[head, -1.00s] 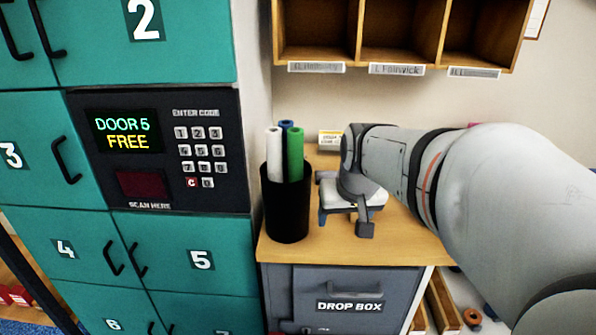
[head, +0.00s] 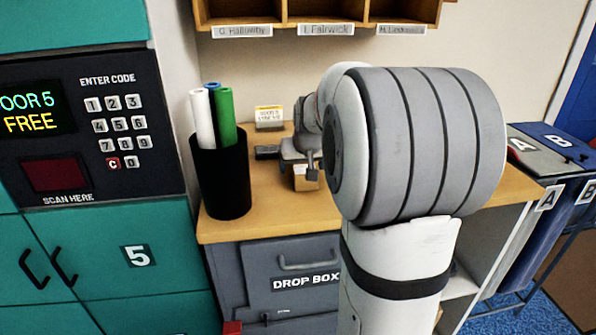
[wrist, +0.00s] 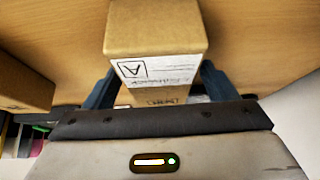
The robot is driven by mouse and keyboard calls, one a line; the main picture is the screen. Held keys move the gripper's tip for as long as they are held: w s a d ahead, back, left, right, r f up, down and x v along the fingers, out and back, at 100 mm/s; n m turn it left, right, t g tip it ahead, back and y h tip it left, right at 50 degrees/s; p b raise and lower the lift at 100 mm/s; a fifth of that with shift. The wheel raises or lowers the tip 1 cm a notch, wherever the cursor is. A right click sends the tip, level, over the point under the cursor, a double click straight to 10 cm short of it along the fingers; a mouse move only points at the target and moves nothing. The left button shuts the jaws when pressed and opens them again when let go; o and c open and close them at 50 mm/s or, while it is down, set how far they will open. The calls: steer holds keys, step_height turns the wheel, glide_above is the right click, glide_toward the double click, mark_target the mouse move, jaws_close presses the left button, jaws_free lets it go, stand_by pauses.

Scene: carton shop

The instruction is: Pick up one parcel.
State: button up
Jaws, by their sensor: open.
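A brown cardboard parcel (wrist: 155,30) with a white label marked A shows in the wrist view, between the two dark fingers of my gripper (wrist: 158,85). The fingers are open, one on each side of its near end; whether they touch it I cannot tell. In the head view my gripper (head: 302,158) is over the wooden counter (head: 240,222), with a small tan parcel (head: 306,179) just under it, partly hidden by the gripper and arm. A second brown parcel (wrist: 20,78) lies to the left in the wrist view, cut off by the edge.
A black holder (head: 222,185) with white, blue and green rolls stands left on the counter. The drop box (head: 290,275) is below, teal lockers (head: 110,255) left, pigeonholes (head: 325,10) above, and bins marked A and B (head: 530,160) at right.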

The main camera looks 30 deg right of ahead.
steer(key=shift+f, duration=0.1)
steer(key=c, duration=1.2)
